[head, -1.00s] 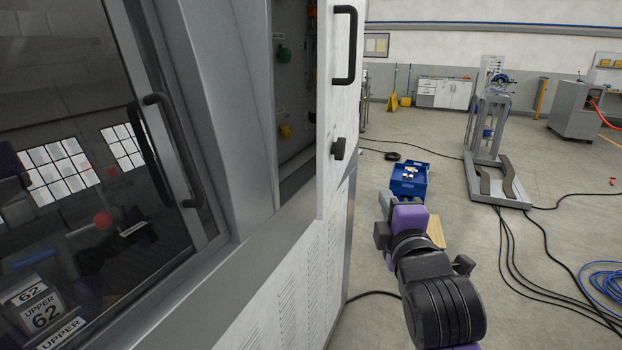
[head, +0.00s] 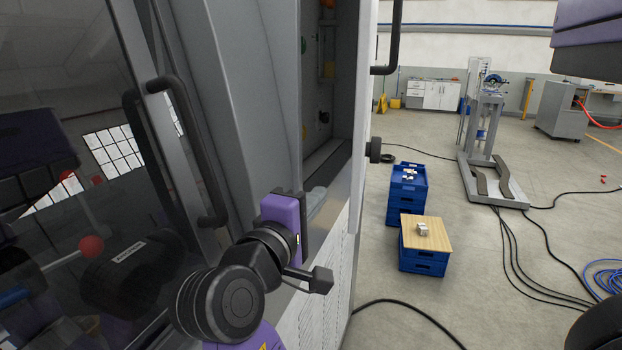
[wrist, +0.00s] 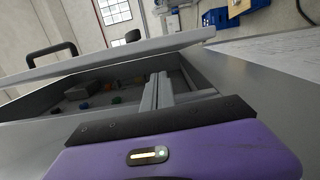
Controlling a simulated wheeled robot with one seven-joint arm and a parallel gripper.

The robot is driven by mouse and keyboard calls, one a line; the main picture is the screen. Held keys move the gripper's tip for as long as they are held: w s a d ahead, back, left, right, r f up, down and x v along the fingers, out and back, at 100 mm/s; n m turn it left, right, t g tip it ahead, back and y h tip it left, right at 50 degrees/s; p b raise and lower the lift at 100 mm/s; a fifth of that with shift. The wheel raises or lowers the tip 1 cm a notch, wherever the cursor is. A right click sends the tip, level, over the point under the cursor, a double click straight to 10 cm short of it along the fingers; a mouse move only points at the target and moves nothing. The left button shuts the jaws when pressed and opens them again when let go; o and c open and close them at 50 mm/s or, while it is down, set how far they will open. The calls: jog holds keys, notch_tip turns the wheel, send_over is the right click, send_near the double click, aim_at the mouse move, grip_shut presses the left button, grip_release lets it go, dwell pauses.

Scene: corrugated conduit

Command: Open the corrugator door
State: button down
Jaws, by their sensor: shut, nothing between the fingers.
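The white door panel (head: 367,95) of the grey corrugator cabinet stands ajar, seen nearly edge-on in the head view. A black bar handle (head: 393,45) and a black knob (head: 375,150) are on its outer face. In the wrist view the door edge (wrist: 110,60) runs across the top, with the handle (wrist: 50,52) beyond it. My gripper (head: 318,200) is at the lower part of the opening, on the inner side of the door. Its fingers (wrist: 158,92) are together and empty, pointing into the opening. Whether they touch the door cannot be told.
A dark glass door (head: 80,150) with a black handle (head: 190,150) is on the left, close to my arm. Blue crates (head: 406,195) and a wooden-topped crate stack (head: 424,240) stand on the floor to the right. Black cables (head: 530,250) cross the floor.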

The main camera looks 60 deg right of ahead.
jog(key=d+p, duration=0.1)
jog(key=d, duration=0.9)
jog(key=shift+s+f+m, duration=0.15)
jog(key=shift+s+m, duration=0.15)
jog(key=shift+s, duration=0.15)
jog(key=shift+s+p, duration=0.1)
jog(key=shift+p, duration=0.2)
